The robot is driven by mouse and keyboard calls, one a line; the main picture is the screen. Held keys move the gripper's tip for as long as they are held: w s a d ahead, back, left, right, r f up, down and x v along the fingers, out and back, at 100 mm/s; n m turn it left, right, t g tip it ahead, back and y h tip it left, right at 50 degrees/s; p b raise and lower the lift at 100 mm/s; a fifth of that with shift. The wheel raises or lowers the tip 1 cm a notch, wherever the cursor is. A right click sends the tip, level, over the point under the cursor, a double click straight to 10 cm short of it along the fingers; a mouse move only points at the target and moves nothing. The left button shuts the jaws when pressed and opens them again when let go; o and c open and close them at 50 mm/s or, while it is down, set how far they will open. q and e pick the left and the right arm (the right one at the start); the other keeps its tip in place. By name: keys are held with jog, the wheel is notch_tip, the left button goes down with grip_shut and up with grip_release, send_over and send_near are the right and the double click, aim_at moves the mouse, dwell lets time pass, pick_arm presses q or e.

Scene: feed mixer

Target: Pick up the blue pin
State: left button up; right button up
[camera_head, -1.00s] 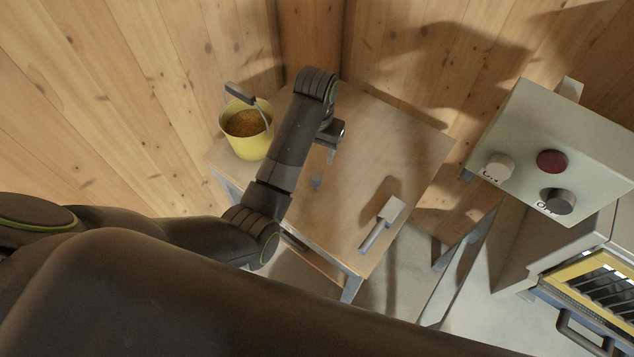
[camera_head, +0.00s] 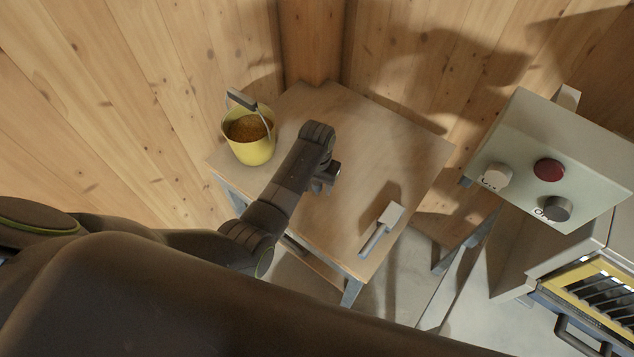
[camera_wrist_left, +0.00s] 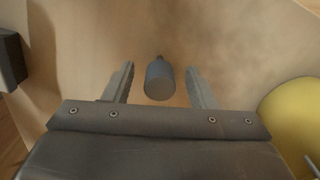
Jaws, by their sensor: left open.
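The blue pin (camera_wrist_left: 158,82) is a small blue-grey cylinder with a narrow tip, seen in the left wrist view on the wooden table. It lies between the two spread fingers of my left gripper (camera_wrist_left: 160,67), with a visible gap on each side. The left gripper is open and holds nothing. In the head view my left gripper (camera_head: 323,186) is low over the middle of the table (camera_head: 360,140), and the pin cannot be made out there behind it. My right gripper is not in view.
A yellow bucket (camera_head: 254,152) of brown feed stands at the table's left corner, close to my left arm. A grey scoop-like tool (camera_head: 373,241) lies near the front right edge. A control box (camera_head: 535,150) with knobs stands at right. The table's back right is clear.

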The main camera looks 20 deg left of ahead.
pick_arm(q)
jog(key=shift+f, duration=0.75)
grip_shut()
jog(key=shift+r, duration=0.15)
